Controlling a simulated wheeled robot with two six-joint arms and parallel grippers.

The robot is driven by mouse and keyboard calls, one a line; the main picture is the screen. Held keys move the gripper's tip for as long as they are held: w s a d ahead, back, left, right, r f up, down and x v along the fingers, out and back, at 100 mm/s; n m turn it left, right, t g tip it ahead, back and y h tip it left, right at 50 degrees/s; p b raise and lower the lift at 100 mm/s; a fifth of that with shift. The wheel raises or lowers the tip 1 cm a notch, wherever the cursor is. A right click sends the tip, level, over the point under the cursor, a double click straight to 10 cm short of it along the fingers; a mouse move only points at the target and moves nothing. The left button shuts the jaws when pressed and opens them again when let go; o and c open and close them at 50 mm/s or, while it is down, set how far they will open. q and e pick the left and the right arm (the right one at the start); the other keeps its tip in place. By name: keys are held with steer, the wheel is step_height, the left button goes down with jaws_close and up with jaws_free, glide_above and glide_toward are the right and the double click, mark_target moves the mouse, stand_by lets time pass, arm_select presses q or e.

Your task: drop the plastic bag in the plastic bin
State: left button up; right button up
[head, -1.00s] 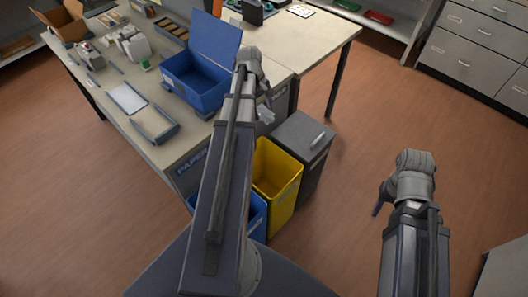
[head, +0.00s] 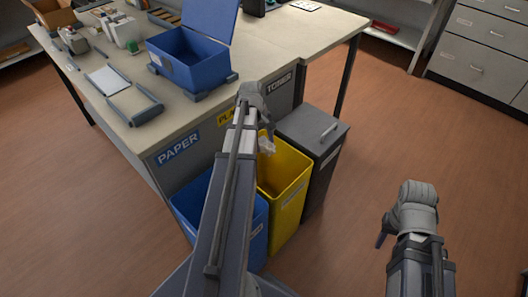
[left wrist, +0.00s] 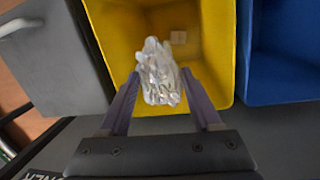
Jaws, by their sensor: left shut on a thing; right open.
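A crumpled clear plastic bag (left wrist: 158,75) is held between the fingers of my left gripper (left wrist: 160,97) in the left wrist view. In the head view the bag (head: 266,146) shows as a small pale piece below my left gripper (head: 262,125). The yellow plastic bin (head: 284,192) stands under the desk edge; the bag is over its open top. In the left wrist view the yellow bin (left wrist: 112,40) lies behind the bag, and its inside looks nearly empty. My right gripper (head: 380,240) is empty, off to the right over the floor.
A blue bin (head: 258,235) marked by a PAPER label stands left of the yellow bin. A dark grey lidded bin (head: 325,155) stands right of it. Floor at right is clear.

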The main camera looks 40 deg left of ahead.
mark_target(264, 152)
arm_select(q)
step_height(264, 152, down, 6)
steer(key=b, duration=0.6)
steer(key=o, duration=1.4)
steer(key=shift+c, duration=0.2)
steer(key=r+p, duration=0.5)
steer(key=s+a+r+p, duration=0.1)
steer(key=r+p, duration=0.1)
steer(key=p, duration=0.1)
steer(key=shift+r, duration=0.4)
